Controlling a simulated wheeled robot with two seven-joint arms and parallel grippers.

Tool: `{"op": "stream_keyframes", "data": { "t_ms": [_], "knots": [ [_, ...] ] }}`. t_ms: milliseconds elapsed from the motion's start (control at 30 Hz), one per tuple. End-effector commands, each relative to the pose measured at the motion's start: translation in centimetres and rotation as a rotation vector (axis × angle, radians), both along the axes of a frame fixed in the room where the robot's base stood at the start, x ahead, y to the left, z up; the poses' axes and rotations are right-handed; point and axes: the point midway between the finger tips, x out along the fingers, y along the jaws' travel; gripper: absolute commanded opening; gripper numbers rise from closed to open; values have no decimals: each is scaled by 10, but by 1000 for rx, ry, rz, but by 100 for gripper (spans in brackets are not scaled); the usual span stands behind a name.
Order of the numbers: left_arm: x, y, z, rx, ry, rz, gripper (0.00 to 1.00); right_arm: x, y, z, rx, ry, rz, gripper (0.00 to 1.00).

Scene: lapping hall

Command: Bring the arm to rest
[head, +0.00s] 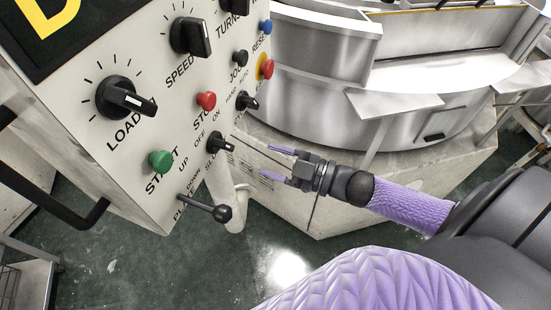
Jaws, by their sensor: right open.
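My right gripper (277,163) is in the head view, right of a tilted-looking control panel (185,80). Its purple-tipped fingers point left and are apart, with nothing between them. It appears close to the small black selector switch (219,144) and the lever with a black ball knob (221,213); I cannot tell whether anything touches. My right arm (405,203), with a purple sleeve, comes in from the right. My left gripper is not in view.
The panel carries a LOAD knob (122,97), a SPEED knob (190,36), a green button (160,160) and red buttons (206,100). A black handle (75,222) juts from its left side. A round metal machine (310,95) stands behind. Green floor (150,265) shows below.

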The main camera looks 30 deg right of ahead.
Motion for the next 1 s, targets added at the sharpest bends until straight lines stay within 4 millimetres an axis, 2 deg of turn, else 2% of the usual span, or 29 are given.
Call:
{"op": "stream_keyframes", "data": {
  "t_ms": [433, 467, 533, 567, 633, 667, 700, 767, 800, 867, 900, 967, 1000],
  "knots": [
    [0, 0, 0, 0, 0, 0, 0, -4, -3, 0, 1, 0, 1, 59],
    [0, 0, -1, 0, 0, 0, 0, -3, -3, -1, 1, 1, -1, 59],
    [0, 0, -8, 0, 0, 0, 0, -2, -8, -17, -4, 27, -33, 59],
    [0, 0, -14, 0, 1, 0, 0, -1, -12, -33, -9, 52, -64, 59],
    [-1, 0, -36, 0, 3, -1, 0, -1, -28, -89, -28, 151, -173, 59],
    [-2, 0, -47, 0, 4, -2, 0, -4, -35, -120, -39, 209, -231, 59],
    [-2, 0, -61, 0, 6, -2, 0, -11, -46, -164, -56, 297, -311, 59],
    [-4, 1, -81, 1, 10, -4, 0, -28, -58, -228, -81, 439, -421, 59],
    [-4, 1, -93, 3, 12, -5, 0, -44, -63, -268, -98, 535, -486, 59],
    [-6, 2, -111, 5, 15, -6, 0, -74, -66, -326, -124, 687, -574, 59],
    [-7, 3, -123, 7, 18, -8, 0, -97, -65, -362, -141, 791, -621, 59],
    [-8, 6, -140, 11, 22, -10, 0, -137, -59, -412, -170, 952, -683, 59],
    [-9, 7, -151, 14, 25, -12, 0, -165, -53, -440, -189, 1055, -715, 59]
  ]
}}
